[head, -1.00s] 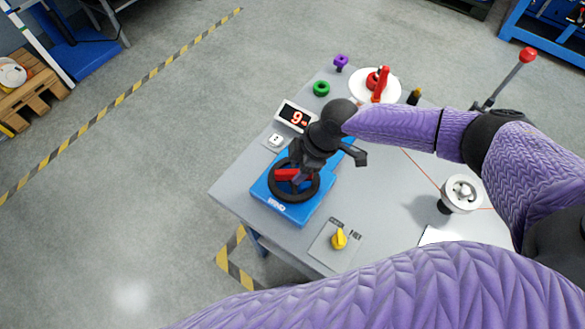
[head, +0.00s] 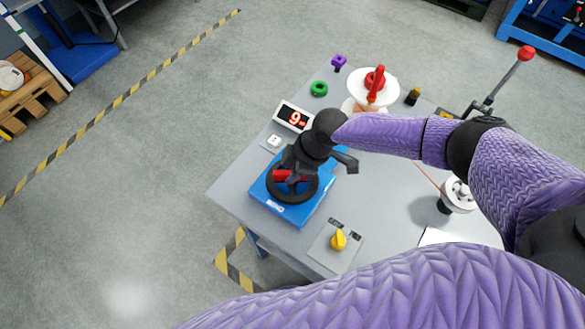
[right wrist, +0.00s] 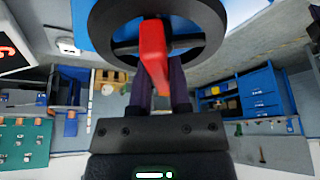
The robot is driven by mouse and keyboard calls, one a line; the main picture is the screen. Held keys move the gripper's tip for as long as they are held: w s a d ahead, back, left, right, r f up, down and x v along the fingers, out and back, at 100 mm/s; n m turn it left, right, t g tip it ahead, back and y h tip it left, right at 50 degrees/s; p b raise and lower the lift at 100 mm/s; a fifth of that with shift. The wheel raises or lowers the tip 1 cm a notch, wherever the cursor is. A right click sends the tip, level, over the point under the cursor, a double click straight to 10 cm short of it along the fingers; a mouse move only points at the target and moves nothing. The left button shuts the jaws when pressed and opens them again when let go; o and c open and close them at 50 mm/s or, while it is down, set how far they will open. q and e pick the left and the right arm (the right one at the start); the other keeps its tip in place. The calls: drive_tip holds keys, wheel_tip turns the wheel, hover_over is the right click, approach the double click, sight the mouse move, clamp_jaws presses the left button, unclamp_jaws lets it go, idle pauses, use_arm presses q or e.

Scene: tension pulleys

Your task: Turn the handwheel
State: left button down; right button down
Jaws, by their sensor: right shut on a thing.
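The black handwheel (head: 311,192) stands on a blue base (head: 268,203) near the table's left corner. A red handle piece (head: 282,175) lies across the wheel. In the right wrist view the black wheel rim (right wrist: 216,20) fills the top and the red handle (right wrist: 152,50) points down between my fingers. My right gripper (head: 292,178) is at the wheel and shut on the red handle. In the right wrist view my right gripper (right wrist: 160,82) has its two dark fingers on either side of it. My left gripper is not in view.
A display (head: 294,117) reading 9 stands behind the base. A yellow knob (head: 338,240) is in front. A white pulley (head: 457,196) sits at the right. A green ring (head: 319,88), a purple knob (head: 339,62) and a red-handled white disc (head: 390,93) stand farther back.

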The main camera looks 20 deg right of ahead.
drive_tip(key=shift+r+m+p, duration=0.2)
drive_tip(key=shift+m+p, duration=0.2)
drive_tip(key=shift+f, duration=0.2)
drive_tip(key=c, duration=0.6)
unclamp_jaws()
drive_tip(key=shift+o, duration=0.2)
drive_tip(key=p+v, duration=0.3)
drive_tip(key=v, duration=0.7)
drive_tip(key=shift+s+p, duration=0.2)
drive_tip(key=shift+p, duration=0.2)
